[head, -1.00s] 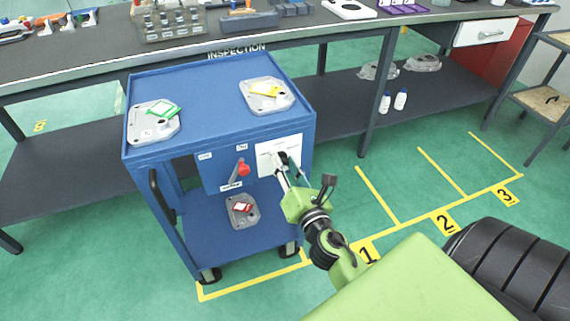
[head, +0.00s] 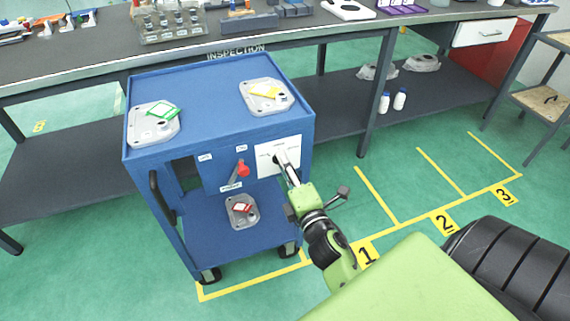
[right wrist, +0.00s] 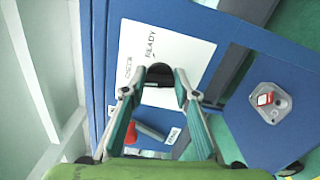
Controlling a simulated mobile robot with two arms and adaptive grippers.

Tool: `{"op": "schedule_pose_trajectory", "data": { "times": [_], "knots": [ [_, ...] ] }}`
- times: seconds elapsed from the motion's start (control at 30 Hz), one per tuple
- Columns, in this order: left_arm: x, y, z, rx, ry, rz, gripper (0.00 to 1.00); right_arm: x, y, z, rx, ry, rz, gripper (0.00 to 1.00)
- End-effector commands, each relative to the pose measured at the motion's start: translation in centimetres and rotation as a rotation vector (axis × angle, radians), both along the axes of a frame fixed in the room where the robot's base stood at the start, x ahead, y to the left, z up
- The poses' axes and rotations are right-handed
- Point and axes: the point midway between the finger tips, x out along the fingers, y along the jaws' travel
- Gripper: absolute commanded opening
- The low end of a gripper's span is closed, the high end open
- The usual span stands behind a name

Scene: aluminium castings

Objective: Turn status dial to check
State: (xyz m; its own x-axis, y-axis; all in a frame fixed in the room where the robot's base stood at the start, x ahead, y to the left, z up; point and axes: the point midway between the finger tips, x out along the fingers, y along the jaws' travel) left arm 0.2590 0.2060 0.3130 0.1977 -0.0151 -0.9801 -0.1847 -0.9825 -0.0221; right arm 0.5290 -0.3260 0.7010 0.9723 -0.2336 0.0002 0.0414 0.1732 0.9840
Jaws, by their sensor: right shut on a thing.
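The status dial is a black knob (right wrist: 158,74) on a white plate (head: 266,150) on the front of the blue cart. In the right wrist view, the plate (right wrist: 190,50) reads READY and CHECK beside the knob. My right gripper (head: 281,160) reaches the plate from the lower right. In the right wrist view, the fingers of the right gripper (right wrist: 159,88) are on both sides of the knob and shut on it. The fingers partly hide the knob, and I cannot tell which word it points to. My left gripper is not in view.
A red-knobbed lever (head: 243,170) sits on the cart front, left of the plate. Castings with a green tag (head: 145,132) and a yellow tag (head: 278,104) lie on the cart top (head: 205,95). A red-tagged casting (head: 235,218) lies on the lower shelf. A workbench (head: 330,32) stands behind.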

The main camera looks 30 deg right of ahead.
Motion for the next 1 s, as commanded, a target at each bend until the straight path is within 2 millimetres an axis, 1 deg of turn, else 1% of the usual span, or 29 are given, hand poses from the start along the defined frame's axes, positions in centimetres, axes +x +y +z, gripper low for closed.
{"op": "schedule_pose_trajectory", "data": {
  "times": [0.2, 0.4, 0.9, 0.93, 0.97, 1.0],
  "knots": [
    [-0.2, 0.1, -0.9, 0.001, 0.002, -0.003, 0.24, 0.0, -0.1, 0.0, 0.11, -0.026, -0.002, 0.06],
    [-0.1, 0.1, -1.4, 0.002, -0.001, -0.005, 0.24, 0.0, -0.1, -0.1, 0.161, -0.038, -0.002, 0.06],
    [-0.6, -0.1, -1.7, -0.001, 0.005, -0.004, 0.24, 0.0, -0.1, -0.1, 0.174, -0.041, -0.001, 0.06],
    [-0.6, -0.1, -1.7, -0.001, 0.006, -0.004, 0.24, 0.0, -0.1, -0.1, 0.174, -0.041, -0.001, 0.33],
    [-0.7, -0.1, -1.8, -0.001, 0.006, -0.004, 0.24, 0.0, -0.1, -0.1, 0.174, -0.04, -0.001, 0.41],
    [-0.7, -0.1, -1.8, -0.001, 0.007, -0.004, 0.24, 0.0, -0.1, -0.1, 0.174, -0.041, -0.001, 0.44]
  ]
}}
